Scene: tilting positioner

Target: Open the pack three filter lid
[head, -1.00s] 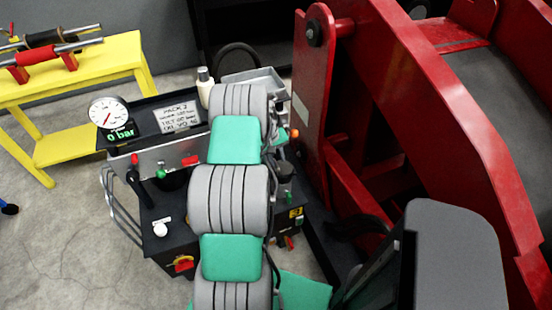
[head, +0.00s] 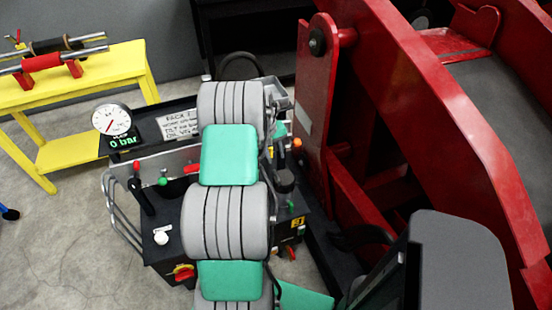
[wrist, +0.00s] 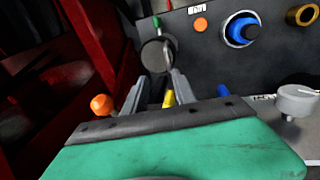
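The pack (head: 165,255) is a dark box with valves, knobs and a tray, partly hidden under my arm. A round dark cap (wrist: 156,56) with a green piece above it lies just beyond my fingers in the wrist view. It seems to be the dark cylinder (head: 284,180) right of my arm in the head view. I cannot tell for sure that it is the filter lid. My gripper (wrist: 156,92) has its two grey fingers apart, pointing at the cap, with no object clearly held. In the head view my gripper is mostly hidden behind my arm.
An orange knob (wrist: 101,105) is close left of my fingers. A blue knob (wrist: 242,29) and a grey cap (wrist: 297,100) are to the right. A gauge (head: 111,119) reads 0 bar. The large red frame (head: 430,110) stands close on the right.

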